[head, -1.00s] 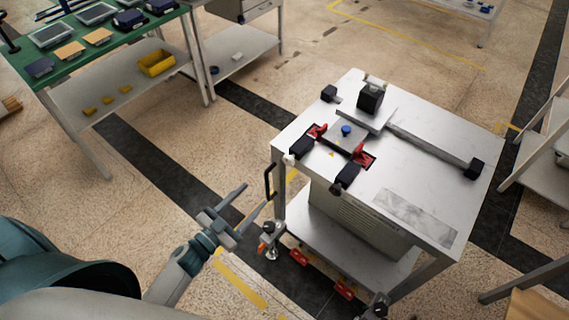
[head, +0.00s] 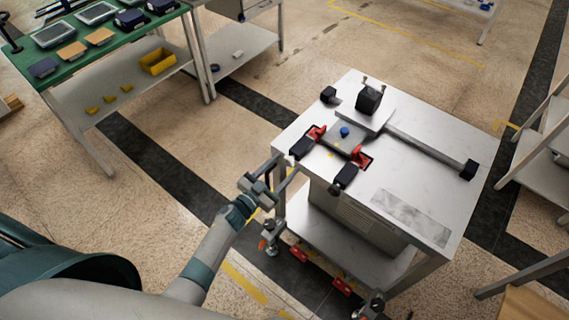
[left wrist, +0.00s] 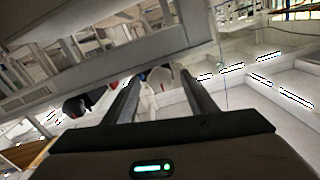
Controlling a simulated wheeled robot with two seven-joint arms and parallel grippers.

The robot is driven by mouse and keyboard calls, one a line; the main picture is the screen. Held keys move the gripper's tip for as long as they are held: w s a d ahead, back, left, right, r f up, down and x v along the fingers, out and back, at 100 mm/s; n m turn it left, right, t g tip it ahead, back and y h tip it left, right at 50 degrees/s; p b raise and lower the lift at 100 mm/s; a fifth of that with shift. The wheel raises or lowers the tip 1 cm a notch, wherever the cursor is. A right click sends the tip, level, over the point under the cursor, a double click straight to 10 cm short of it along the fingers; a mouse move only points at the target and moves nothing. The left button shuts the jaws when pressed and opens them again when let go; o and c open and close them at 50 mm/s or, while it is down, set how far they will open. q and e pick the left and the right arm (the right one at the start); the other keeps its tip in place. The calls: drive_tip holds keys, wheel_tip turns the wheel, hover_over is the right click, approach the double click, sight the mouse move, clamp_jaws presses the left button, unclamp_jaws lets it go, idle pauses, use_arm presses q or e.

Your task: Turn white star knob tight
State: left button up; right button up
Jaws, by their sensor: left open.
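The white star knob (head: 290,160) is a small white piece at the left edge of the metal cart top, beside a black block. My left gripper (head: 286,164) is open, with its fingertips close to the knob in the head view. In the left wrist view, a whitish rounded shape (left wrist: 160,76), likely the knob, shows between the far ends of the open fingers. I cannot tell whether the fingers touch it. My right gripper is not in view.
The cart top (head: 415,165) carries a blue knob (head: 345,132), red clamps (head: 362,158), black blocks and a long rail. A green-topped bench (head: 75,62) with several flat items stands at the back left. The floor between bench and cart is clear.

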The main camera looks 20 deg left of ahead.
use_arm(q)
drive_tip(key=shift+w+d, duration=0.2)
drive_tip(key=shift+w, duration=0.25)
drive_tip(key=c, duration=1.1)
